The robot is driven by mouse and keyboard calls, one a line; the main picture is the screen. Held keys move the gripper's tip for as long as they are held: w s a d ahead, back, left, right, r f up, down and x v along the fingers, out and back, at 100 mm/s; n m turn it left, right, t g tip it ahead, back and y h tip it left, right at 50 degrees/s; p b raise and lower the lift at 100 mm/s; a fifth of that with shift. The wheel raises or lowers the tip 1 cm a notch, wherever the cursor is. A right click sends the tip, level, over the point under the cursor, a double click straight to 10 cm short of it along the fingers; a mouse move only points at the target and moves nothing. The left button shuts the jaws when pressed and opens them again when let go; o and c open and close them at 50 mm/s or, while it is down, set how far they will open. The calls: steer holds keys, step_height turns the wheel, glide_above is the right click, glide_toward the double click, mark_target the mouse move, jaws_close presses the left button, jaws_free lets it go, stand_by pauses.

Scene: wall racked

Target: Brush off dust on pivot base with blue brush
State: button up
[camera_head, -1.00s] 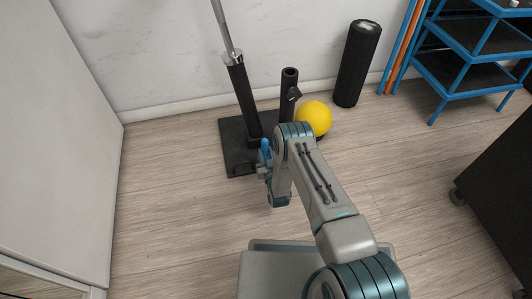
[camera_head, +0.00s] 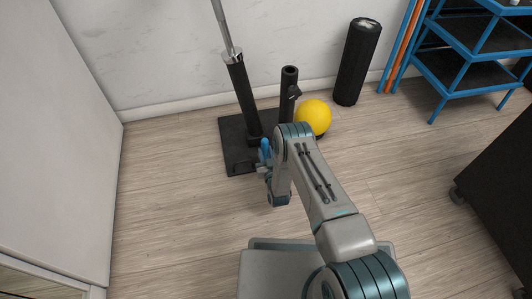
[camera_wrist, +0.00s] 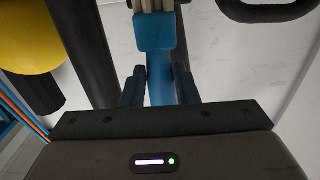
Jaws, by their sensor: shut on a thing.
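The pivot base is a flat black square plate (camera_head: 235,133) on the floor by the wall, with two black tubes rising from it. The taller tube (camera_head: 243,97) holds a slanted metal bar; the shorter one (camera_head: 287,100) stands to its right. My gripper (camera_wrist: 158,88) is shut on the blue brush (camera_wrist: 155,35), gripping its handle between the two fingers, with pale bristles at the top of the wrist view. In the head view the blue brush (camera_head: 265,147) is near the plate's front right part. My arm hides that corner and the bristle contact. Dust cannot be made out.
A yellow ball (camera_head: 314,117) sits right of the plate. A black foam roller (camera_head: 357,62) stands upright against the wall, left of a blue shelf rack (camera_head: 457,73). A pale cabinet (camera_head: 55,140) is at left.

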steer(key=shift+f, duration=0.55)
steer(key=shift+w+a+r, duration=0.1)
steer(key=shift+w+a, duration=0.05)
steer(key=shift+w, duration=0.5)
steer(key=shift+o, duration=0.2)
steer(key=shift+w+a+f, duration=0.2)
steer(key=shift+w, duration=0.5)
steer(key=shift+w+a+f, duration=0.15)
steer(key=shift+w+a, duration=0.05)
steer(key=shift+w, duration=0.5)
steer(key=shift+r+x, duration=0.15)
steer(key=shift+x, duration=0.9)
steer(key=shift+r+x, duration=0.15)
steer(key=shift+x, duration=0.95)
steer(key=shift+c, duration=0.2)
steer(key=shift+o, duration=0.2)
steer(key=shift+w+a+f, duration=0.1)
steer(key=shift+w+a, duration=0.05)
steer(key=shift+w, duration=0.55)
jaws_close()
steer(key=shift+s, duration=0.1)
